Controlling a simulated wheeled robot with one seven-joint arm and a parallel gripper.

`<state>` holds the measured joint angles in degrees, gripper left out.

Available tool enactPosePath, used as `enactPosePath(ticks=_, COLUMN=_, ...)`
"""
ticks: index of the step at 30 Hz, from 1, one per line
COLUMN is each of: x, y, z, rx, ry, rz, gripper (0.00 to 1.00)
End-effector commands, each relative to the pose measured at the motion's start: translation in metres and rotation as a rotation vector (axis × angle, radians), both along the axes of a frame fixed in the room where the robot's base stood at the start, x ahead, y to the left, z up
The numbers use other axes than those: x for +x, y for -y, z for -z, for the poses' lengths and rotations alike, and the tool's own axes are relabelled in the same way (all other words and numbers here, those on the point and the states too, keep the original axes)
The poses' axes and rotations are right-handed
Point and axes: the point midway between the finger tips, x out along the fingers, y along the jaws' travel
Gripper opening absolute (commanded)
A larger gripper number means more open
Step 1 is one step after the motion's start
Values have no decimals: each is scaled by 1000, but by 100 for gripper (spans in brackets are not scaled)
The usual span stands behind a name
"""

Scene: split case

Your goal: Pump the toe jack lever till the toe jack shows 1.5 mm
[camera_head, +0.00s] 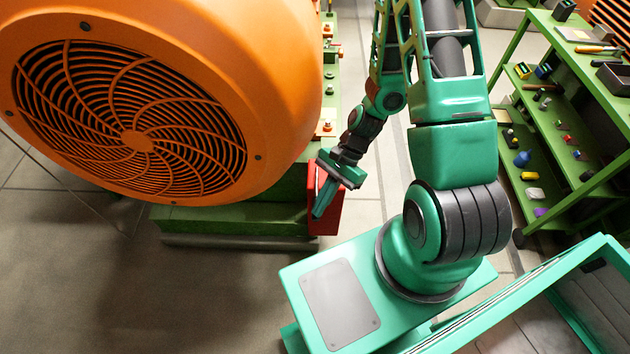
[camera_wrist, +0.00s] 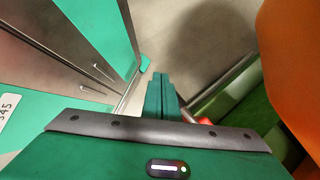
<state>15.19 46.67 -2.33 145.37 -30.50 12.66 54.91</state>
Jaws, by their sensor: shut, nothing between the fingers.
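A red part (camera_head: 326,217), which looks like the toe jack, stands at the right end of the green machine bed, low beside the floor. A small bit of red (camera_wrist: 205,121) also shows in the wrist view, mostly hidden behind my gripper. My gripper (camera_head: 319,214) is shut and empty, pointing down in front of the red part; I cannot tell whether it touches it. In the wrist view its green fingers (camera_wrist: 161,78) are together with nothing between them. I cannot make out the lever or any millimetre reading.
A large orange motor housing (camera_head: 205,50) with a round grille overhangs the green bed (camera_head: 235,221) left of my gripper. A green shelf rack (camera_head: 519,190) with small tools and parts stands at the right. Grey floor (camera_head: 75,265) lies open at the lower left.

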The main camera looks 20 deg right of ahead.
Motion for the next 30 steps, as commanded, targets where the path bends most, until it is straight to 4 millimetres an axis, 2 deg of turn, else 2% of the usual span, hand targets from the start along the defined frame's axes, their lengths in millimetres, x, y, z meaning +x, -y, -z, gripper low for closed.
enactPosePath(ticks=5, x=-1, y=-1, z=6, rx=1, ry=-1, rz=-1, gripper=0)
enactPosePath(ticks=13, x=-1, y=0, z=4, rx=0, ry=-1, rz=-1, gripper=0)
enactPosePath(ticks=30, x=3, y=2, z=-35, rx=0, ry=2, rz=0, gripper=0)
